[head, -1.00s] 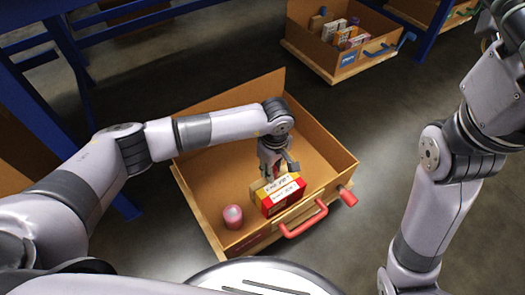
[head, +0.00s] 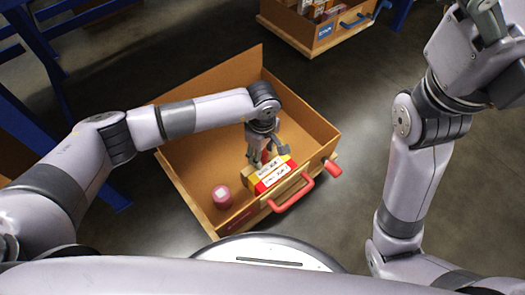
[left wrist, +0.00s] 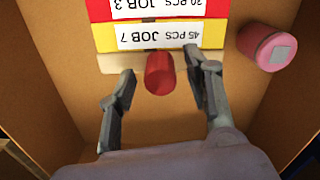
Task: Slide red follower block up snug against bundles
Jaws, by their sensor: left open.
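In the left wrist view a red cylindrical knob (left wrist: 158,72) stands between the fingers of my left gripper (left wrist: 158,92). A pale wooden strip (left wrist: 115,63), apparently the follower block's body, shows behind the knob. Beyond it lie a yellow bundle labelled JOB 7 (left wrist: 211,35) and a red bundle labelled JOB 3 (left wrist: 100,10), side by side. I cannot tell whether the strip touches the yellow bundle. The left gripper is open, with gaps beside the knob. In the head view the gripper (head: 260,160) reaches down behind the bundles (head: 272,176). My right gripper's fingers are out of view.
The open wooden drawer box (head: 185,180) has raised walls around the gripper. A second box (head: 312,38) stands farther back; floor between is clear.

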